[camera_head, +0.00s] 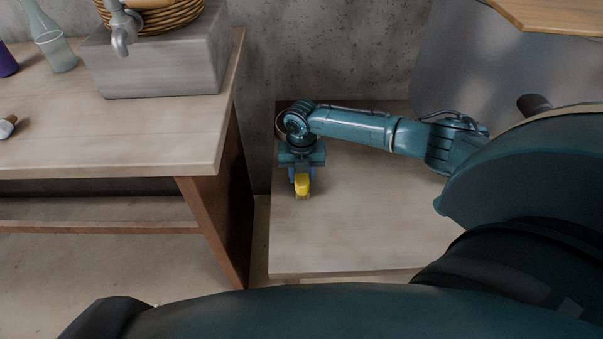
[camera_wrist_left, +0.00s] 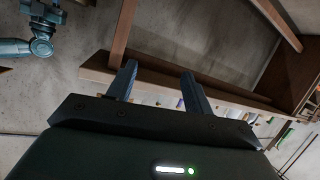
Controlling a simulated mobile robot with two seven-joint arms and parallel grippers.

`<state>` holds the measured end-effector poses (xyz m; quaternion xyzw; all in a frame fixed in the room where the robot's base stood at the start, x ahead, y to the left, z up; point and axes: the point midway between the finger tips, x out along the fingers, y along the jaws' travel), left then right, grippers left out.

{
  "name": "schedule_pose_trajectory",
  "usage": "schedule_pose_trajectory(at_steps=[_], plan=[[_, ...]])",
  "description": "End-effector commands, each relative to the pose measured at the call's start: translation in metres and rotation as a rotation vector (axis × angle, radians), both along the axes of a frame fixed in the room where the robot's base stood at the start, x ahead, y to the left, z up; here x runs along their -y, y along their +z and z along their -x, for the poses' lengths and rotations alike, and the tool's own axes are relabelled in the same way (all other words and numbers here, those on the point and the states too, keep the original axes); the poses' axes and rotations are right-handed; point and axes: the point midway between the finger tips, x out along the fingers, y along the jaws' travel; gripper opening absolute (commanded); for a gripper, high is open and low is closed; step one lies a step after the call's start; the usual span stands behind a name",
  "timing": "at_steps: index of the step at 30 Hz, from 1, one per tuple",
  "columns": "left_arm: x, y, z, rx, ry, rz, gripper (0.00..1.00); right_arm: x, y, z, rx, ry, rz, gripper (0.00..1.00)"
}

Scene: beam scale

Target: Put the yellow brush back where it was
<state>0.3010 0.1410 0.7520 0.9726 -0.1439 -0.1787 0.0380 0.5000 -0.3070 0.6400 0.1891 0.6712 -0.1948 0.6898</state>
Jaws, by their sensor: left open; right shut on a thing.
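The yellow brush (camera_head: 302,184) is in the head view, over the left part of the low wooden table. My right gripper (camera_head: 301,177) is shut on it, with the arm reaching in from the right. The brush is just below the fingers; I cannot tell whether it touches the table top. My left gripper (camera_wrist_left: 160,82) shows in the left wrist view, with its two fingers apart and nothing between them. It is not clearly visible in the head view.
The low table (camera_head: 360,235) is largely bare. A higher wooden table (camera_head: 120,140) stands to the left, with a grey block (camera_head: 165,65), a wicker basket (camera_head: 170,18) and a glass (camera_head: 55,52). A gap separates the two tables. A concrete wall is behind.

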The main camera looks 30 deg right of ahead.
Motion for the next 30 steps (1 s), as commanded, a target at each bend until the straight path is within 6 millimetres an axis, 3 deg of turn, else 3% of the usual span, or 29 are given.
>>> schedule_pose_trajectory(at_steps=[9, 17, 23, 30], plan=[[0.0, 0.0, 0.0, 0.002, -0.001, -0.002, 0.51, 0.0, -0.001, 0.0, -0.001, 0.0, -0.001, 0.54], [0.0, 0.002, -0.001, 0.003, 0.0, -0.001, 0.51, 0.0, 0.001, 0.0, 0.0, 0.0, 0.0, 0.54], [0.001, 0.005, -0.002, -0.006, -0.003, 0.001, 0.51, 0.0, 0.029, 0.0, 0.003, 0.001, -0.001, 0.54], [0.005, -0.001, -0.004, -0.045, -0.013, 0.003, 0.51, -0.001, 0.081, 0.001, 0.004, 0.001, 0.0, 0.54]])
